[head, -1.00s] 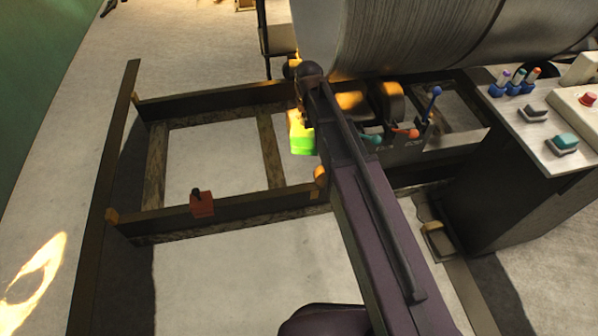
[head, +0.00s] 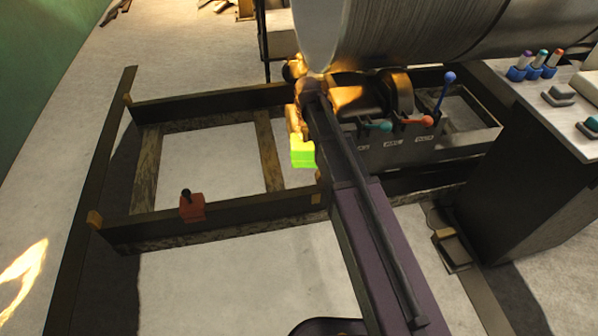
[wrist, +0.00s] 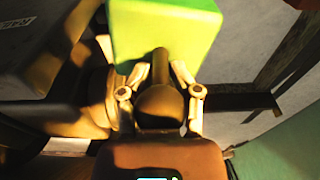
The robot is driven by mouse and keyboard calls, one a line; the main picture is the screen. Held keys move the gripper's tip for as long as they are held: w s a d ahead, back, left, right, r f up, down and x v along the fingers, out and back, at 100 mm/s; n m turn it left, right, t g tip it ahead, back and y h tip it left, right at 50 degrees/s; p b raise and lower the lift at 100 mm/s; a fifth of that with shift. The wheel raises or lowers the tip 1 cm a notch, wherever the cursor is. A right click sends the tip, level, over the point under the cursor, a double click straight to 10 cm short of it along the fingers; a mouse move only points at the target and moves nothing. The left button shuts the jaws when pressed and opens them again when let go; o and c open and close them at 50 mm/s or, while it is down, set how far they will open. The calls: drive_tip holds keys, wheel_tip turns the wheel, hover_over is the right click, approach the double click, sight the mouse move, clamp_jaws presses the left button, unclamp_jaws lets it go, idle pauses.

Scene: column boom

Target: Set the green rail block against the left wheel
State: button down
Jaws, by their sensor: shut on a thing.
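The bright green rail block (head: 302,151) hangs at the end of my arm in the head view, near the long rails. In the wrist view the green block (wrist: 165,28) fills the top middle, with a dark knob standing at its near side. My gripper (wrist: 152,72) is shut on it, its pale fingers on either side of the knob. A rounded, sunlit brown part, perhaps the left wheel (wrist: 95,95), is close to the left of the gripper. My arm hides much of this area in the head view, so I cannot tell whether block and wheel touch.
A red block (head: 192,207) with a dark knob sits on the near rail (head: 230,220). Levers with teal, red and blue knobs (head: 449,77) and a control desk (head: 550,100) are at right. Open floor shows between the rails.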

drive_tip(key=w+f+n+b, duration=0.1)
drive_tip(key=w+f+b, duration=0.1)
drive_tip(key=f+b, duration=0.8)
drive_tip(key=w+a+f+n+b, duration=0.1)
drive_tip(key=w+f+b, duration=0.2)
drive_tip(key=f+b, duration=0.7)
drive_tip(key=shift+w+f+b, duration=0.15)
drive_tip(key=shift+f+b, duration=0.15)
drive_tip(key=shift+f, duration=0.55)
drive_tip(key=shift+f, duration=0.2)
drive_tip(key=shift+f+b, duration=2)
drive_tip(key=shift+b, duration=0.25)
drive_tip(key=shift+w+f+b, duration=0.15)
drive_tip(key=shift+f+b, duration=1.8)
drive_tip(key=shift+f, duration=0.05)
idle(0.7)
